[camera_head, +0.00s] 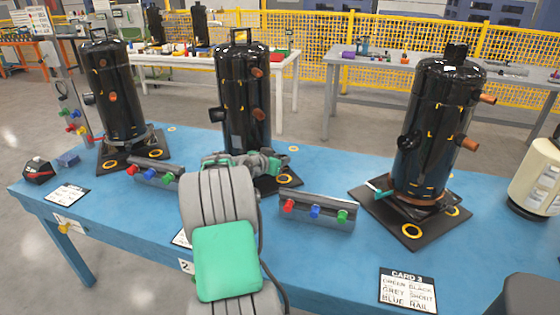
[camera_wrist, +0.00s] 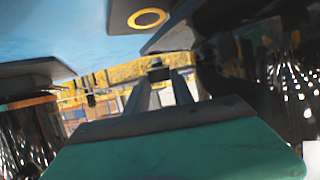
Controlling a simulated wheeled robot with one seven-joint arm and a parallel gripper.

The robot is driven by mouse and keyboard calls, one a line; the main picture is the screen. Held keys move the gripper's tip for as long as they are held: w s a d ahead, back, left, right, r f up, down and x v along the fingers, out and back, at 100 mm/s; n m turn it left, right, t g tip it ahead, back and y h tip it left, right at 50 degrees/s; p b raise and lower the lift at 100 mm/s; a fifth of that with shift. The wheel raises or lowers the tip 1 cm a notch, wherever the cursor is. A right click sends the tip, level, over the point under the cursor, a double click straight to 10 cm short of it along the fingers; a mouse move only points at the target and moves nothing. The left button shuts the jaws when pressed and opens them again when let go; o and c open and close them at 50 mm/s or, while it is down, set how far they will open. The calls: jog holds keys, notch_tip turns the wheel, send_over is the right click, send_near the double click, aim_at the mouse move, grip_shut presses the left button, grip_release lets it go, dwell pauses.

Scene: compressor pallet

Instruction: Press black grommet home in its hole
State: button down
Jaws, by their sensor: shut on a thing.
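My gripper (camera_wrist: 158,78) is shut on a small dark piece, which looks like the black grommet (camera_wrist: 157,73), between its fingertips in the wrist view. In the head view my arm reaches to the middle black compressor (camera_head: 243,95); the fingertips and the grommet cannot be made out there. The compressor stands upright on a black base plate (camera_head: 292,180) with yellow-ringed holes. One yellow ring (camera_wrist: 148,18) shows at the top of the wrist view, apart from the held piece. The grommet's seat cannot be told from these frames.
Black compressors stand at left (camera_head: 121,95) and right (camera_head: 432,130) on their own plates. Grey racks with red, blue and green knobs (camera_head: 318,208) lie between them. A cream cylinder (camera_head: 540,180) stands far right.

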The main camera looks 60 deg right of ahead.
jog(key=shift+f, duration=0.2)
jog(key=shift+f+b, duration=0.3)
jog(key=shift+b, duration=0.1)
jog(key=shift+f+b, duration=0.65)
jog(key=shift+f, duration=0.3)
jog(key=c, duration=1)
grip_release()
jog(key=shift+a+r, duration=0.25)
jog(key=shift+a, duration=0.05)
jog(key=v, duration=0.7)
jog(key=shift+a+p, duration=0.1)
jog(key=shift+p, duration=0.25)
